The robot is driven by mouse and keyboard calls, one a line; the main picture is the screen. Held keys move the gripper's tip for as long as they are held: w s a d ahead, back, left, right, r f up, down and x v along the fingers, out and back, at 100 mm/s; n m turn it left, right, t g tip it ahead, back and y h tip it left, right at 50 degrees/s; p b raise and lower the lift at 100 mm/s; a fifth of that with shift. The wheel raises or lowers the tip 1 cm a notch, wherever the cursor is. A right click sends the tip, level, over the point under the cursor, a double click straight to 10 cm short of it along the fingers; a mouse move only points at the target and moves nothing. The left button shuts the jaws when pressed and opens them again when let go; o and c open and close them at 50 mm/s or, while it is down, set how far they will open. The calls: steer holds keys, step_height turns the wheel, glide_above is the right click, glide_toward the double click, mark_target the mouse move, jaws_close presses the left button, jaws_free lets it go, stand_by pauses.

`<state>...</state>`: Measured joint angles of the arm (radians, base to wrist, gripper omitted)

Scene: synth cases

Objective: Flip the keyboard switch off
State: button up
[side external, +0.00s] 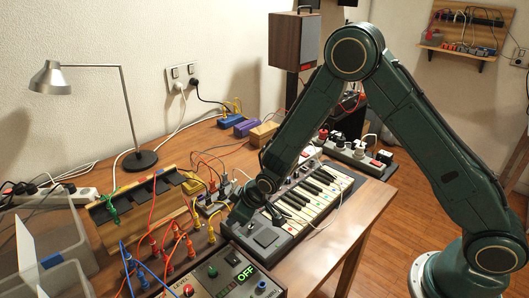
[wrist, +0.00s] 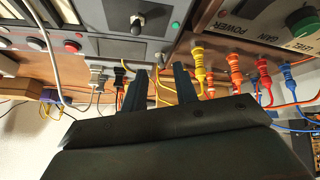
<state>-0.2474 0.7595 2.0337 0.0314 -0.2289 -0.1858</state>
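The keyboard (side external: 305,200), with cream and black keys, lies on the wooden table in the side view. Its grey control panel (wrist: 100,20) fills the upper left of the wrist view. A black toggle switch (wrist: 138,22) stands on that panel beside a small lit green light (wrist: 175,25). My gripper (side external: 241,216) is low at the keyboard's near left end in the side view. In the wrist view my gripper (wrist: 160,72) has its two dark fingers apart with nothing held between them. The switch is beyond the fingertips, apart from them. In the side view I cannot make out the switch.
A control box (side external: 230,275) with a green OFF display stands close in front of my gripper. Coloured plugs and cables (side external: 165,245) crowd the left. A desk lamp (side external: 130,120) and a speaker (side external: 294,40) stand behind. A power strip (side external: 355,155) lies behind the keyboard.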

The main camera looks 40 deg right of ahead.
steer(key=v, duration=1.1)
steer(key=shift+s, duration=0.1)
steer(key=s+d+r+m, duration=0.1)
steer(key=s+d+r, duration=0.2)
steer(key=s+r, duration=0.3)
steer(key=s+d+r+m, duration=0.2)
steer(key=s+d+r, duration=0.2)
steer(key=r, duration=0.5)
steer(key=s+d+r+m, duration=0.1)
steer(key=s+d+r, duration=0.1)
steer(key=s, duration=0.6)
steer(key=s+d+r+m+h, duration=0.1)
steer(key=s+r, duration=0.1)
steer(key=s, duration=0.6)
steer(key=shift+s+d+r+g, duration=0.3)
steer(key=shift+d+r+g, duration=0.05)
steer(key=shift+d+g, duration=0.05)
